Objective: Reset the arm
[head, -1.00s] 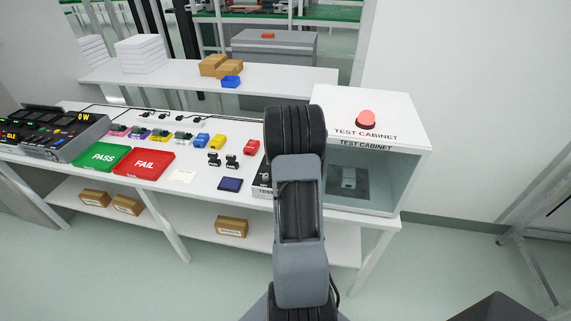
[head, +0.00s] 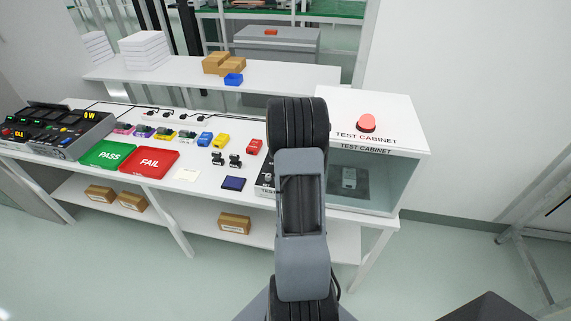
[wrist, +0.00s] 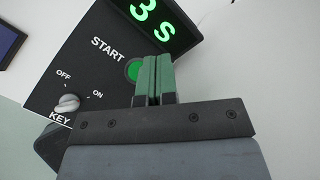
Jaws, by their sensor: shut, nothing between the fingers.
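My arm stands in the middle of the head view, and its links hide my gripper there. In the wrist view my gripper (wrist: 157,62) is shut, its two green fingers together with nothing between them. The fingertips are in front of a black control box (wrist: 85,65). They overlap the edge of its green START button (wrist: 134,71) in the picture; I cannot tell whether they touch it. The box shows a green "3 S" display (wrist: 155,20) and a KEY knob (wrist: 68,102) marked OFF and ON. In the head view the box is mostly behind my arm.
Left on the bench are a green PASS tray (head: 108,155), a red FAIL tray (head: 149,160) and several small coloured parts.

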